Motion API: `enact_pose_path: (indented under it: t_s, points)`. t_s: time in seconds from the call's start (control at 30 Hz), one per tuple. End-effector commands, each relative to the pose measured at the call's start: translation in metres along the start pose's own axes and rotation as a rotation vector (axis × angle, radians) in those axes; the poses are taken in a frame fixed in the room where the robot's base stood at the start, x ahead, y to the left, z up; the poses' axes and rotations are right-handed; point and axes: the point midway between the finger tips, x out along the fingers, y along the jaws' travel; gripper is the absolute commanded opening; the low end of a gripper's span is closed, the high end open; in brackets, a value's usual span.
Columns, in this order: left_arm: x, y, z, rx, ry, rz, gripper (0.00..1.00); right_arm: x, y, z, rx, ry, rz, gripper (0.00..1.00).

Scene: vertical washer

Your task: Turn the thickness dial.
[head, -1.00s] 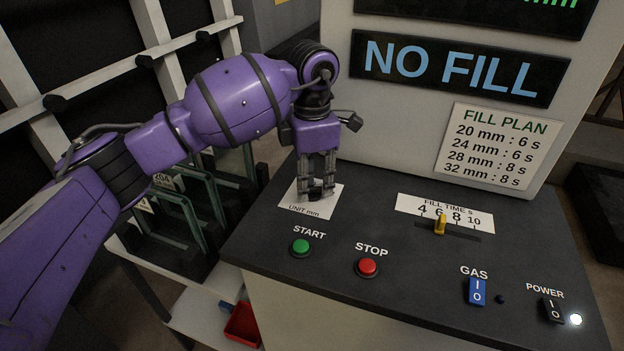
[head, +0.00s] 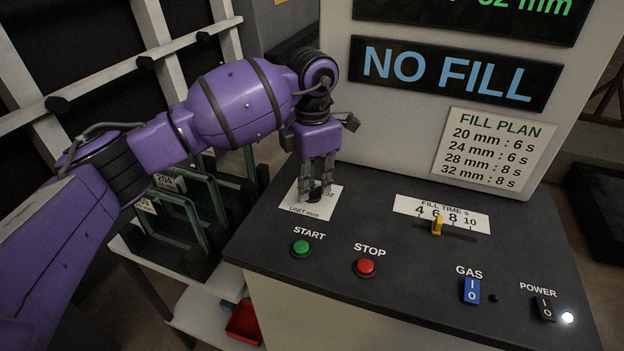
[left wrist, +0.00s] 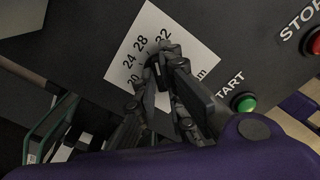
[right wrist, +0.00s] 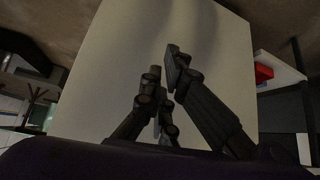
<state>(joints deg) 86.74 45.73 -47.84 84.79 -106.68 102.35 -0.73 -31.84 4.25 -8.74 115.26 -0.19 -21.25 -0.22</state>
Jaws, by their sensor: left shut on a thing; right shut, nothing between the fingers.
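The thickness dial (head: 315,198) is a small dark knob on a white scale card (head: 328,207) at the back left of the dark panel. My left gripper (head: 317,188) points down over it and is shut on it, hiding most of the knob. In the left wrist view the card (left wrist: 190,38) reads 20, 24, 28 and 32 around the fingertips (left wrist: 163,58). The knob's pointer direction is hard to make out. The green display (head: 520,8) is cut off at the top but shows 32 mm. My right gripper (right wrist: 164,65) is shut and empty before a pale surface.
Green START (head: 301,248) and red STOP (head: 365,267) buttons stand in front of the card. The yellow fill-time slider (head: 437,226), blue GAS switch (head: 471,290) and POWER switch (head: 544,308) are to the right. The NO FILL sign (head: 445,73) is behind.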

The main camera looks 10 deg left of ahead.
Motion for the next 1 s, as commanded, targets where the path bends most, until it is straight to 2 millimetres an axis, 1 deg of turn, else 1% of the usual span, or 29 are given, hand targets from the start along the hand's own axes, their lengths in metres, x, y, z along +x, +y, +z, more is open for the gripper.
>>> enact_pose_path:
  t_s: [0.03, 0.3, 0.63, 1.0]
  points:
    - [-0.007, 0.003, -0.001, -0.041, -0.003, 0.008, 0.00, -0.003, 0.000, -0.008, 0.001, 0.010, 0.001, 0.00]
    - [-0.008, 0.003, -0.001, -0.258, -0.005, 0.010, 0.00, -0.015, 0.002, -0.025, 0.009, 0.032, 0.003, 0.00]
    - [-0.006, 0.004, -0.002, -0.456, -0.004, 0.009, 0.00, -0.022, 0.002, -0.029, 0.010, 0.029, 0.001, 0.00]
    - [-0.003, 0.004, -0.002, -0.529, -0.003, 0.008, 0.00, -0.025, -0.002, -0.035, 0.007, 0.031, -0.008, 0.00]
